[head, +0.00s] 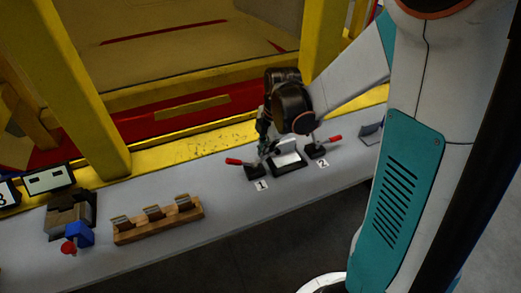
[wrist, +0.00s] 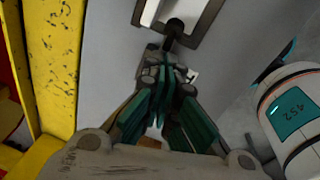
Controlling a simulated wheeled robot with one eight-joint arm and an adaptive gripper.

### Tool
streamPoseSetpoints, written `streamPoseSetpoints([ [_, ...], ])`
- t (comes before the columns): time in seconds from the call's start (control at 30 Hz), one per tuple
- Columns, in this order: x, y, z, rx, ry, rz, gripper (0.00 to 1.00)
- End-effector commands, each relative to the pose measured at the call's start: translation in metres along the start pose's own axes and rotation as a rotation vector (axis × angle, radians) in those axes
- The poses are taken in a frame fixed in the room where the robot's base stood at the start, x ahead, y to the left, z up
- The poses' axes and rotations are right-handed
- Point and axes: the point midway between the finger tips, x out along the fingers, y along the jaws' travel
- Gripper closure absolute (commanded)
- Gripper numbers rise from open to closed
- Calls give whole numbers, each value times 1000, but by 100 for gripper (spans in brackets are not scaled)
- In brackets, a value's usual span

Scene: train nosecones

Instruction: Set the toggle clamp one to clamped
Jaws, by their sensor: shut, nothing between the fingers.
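Toggle clamp one (head: 254,172) stands on the grey bench behind the label "1". Its red handle (head: 234,161) points left and lies low, close to level. In the wrist view its dark arm (wrist: 176,32) reaches over the edge of a white plate in a dark frame (wrist: 205,20); I cannot tell if its tip touches the plate. My gripper (head: 264,150) is shut and empty, right above clamp one. In the wrist view the shut fingers (wrist: 165,78) cover most of the clamp's body, and the red handle is hidden there.
Toggle clamp two (head: 316,151), with a red handle, stands to the right of the dark-framed plate (head: 287,167). A wooden rack (head: 158,220) with metal pieces and a blue device (head: 80,234) with a red knob are at left. A yellow frame (head: 190,147) runs behind the bench.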

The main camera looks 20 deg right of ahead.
Motion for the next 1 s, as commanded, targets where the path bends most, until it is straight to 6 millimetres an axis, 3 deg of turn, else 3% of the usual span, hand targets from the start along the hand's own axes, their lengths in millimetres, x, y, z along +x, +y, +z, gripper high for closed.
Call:
streamPoseSetpoints([
  [0.27,13,-4,19,33,231,42,100],
  [1.0,24,-8,30,27,221,37,100],
])
